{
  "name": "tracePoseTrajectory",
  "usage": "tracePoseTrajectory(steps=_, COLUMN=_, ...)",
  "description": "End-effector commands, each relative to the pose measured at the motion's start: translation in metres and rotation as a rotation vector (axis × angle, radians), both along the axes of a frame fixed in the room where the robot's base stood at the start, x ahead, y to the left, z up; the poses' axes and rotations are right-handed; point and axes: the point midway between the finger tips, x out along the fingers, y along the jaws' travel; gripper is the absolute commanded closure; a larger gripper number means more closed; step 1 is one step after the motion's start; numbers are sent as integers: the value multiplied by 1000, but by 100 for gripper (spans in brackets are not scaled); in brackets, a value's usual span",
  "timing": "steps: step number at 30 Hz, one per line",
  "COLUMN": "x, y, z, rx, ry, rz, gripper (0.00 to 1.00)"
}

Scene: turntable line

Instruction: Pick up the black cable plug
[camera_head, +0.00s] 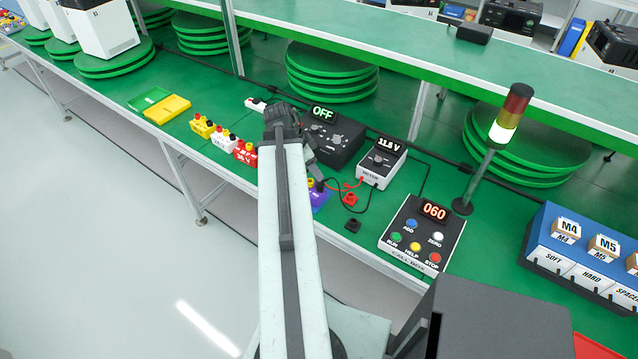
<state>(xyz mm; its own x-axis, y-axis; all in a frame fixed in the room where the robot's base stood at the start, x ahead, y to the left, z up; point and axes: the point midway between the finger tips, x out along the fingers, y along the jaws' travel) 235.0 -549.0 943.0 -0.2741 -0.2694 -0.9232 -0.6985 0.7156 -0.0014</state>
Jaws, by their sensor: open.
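The black cable plug (352,226) is a small dark block on the green bench, near its front edge. A red plug (349,198) lies just behind it. Red and black leads run from the white meter (381,162), which reads about 11.8 V; exactly where the black lead ends is hard to see. My gripper (314,170) is open, left of and behind the black plug and apart from it. It is over or beside a purple block (319,198), and my arm partly hides both.
A black box reading OFF (335,140) stands behind my gripper. The call box (422,232) is right of the plug, with a signal lamp (510,115) beyond. Yellow, white and red blocks (244,153) stand left of my arm.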

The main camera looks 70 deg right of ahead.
Motion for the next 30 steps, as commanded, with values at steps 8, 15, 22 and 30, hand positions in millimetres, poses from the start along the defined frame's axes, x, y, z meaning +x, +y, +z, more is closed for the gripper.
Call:
tracePoseTrajectory(steps=8, x=-5, y=-7, z=-28, rx=1, ry=0, rz=5, gripper=49)
tracePoseTrajectory(steps=15, x=-5, y=-12, z=-40, rx=2, ry=-1, rz=6, gripper=49)
tracePoseTrajectory(steps=22, x=-12, y=-25, z=-75, rx=2, ry=-1, rz=7, gripper=49)
tracePoseTrajectory(steps=30, x=-12, y=-26, z=-72, rx=3, ry=0, rz=9, gripper=57)
